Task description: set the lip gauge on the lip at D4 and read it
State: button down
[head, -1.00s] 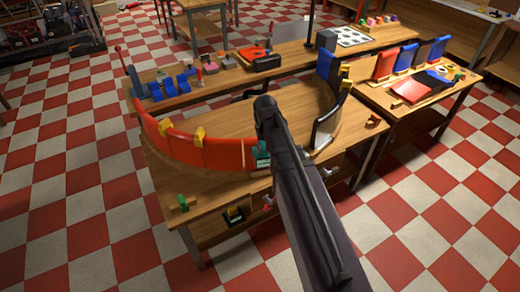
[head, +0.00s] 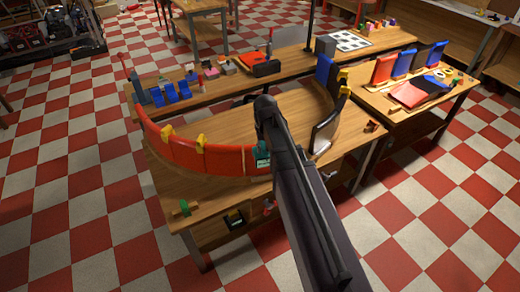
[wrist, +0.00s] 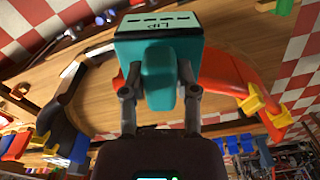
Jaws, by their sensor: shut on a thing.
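The lip gauge (wrist: 158,75) is a teal block with a light top face marked LIP and a row of dashes. My gripper (wrist: 160,88) is shut on its narrow stem, one finger on each side. In the head view the gauge (head: 262,153) shows beside the red curved duct wall (head: 215,158), partly hidden by my arm. The red wall also shows in the wrist view (wrist: 232,75), to the right of the gauge. I cannot tell whether the gauge touches the lip. No D4 mark is readable.
Yellow clamps (head: 200,143) stand on the red wall. A black, pale-edged segment (head: 323,135) and a blue one (head: 325,72) form the ring's right side. The wooden tabletop (head: 225,115) inside is clear. A side table (head: 400,100) holds coloured panels.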

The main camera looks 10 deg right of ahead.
aim_at(264, 159)
jog(key=shift+r, duration=0.1)
dwell(0.3)
jog(key=f+b, duration=0.6)
jog(key=shift+w+f, duration=0.2)
dwell(0.6)
